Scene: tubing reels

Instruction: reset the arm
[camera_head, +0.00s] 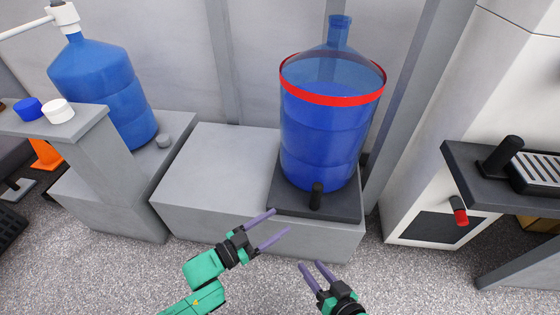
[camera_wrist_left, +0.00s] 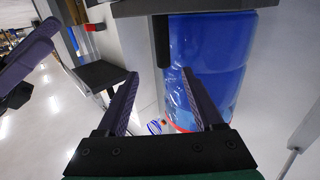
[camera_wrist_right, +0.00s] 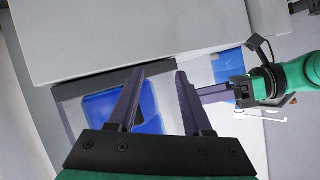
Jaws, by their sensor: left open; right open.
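My left gripper (camera_head: 268,230) is open and empty in the head view, in front of the grey block and the large blue bottle. Its two purple fingers are spread apart in the left wrist view (camera_wrist_left: 162,95). My right gripper (camera_head: 318,272) is lower and to the right in the head view, with its purple fingers apart and nothing between them. In the right wrist view (camera_wrist_right: 157,92) its fingers are also apart and empty. The two grippers are close together but not touching. My left gripper also shows at the right of the right wrist view (camera_wrist_right: 215,93).
A blue bottle (camera_head: 325,140) with a red ring (camera_head: 330,99) stands on a dark base on a grey block (camera_head: 215,165). Another blue bottle (camera_head: 105,90) stands at left, near a grey stand with caps (camera_head: 57,110). A dark shelf (camera_head: 490,185) juts out at right. The floor in front is clear.

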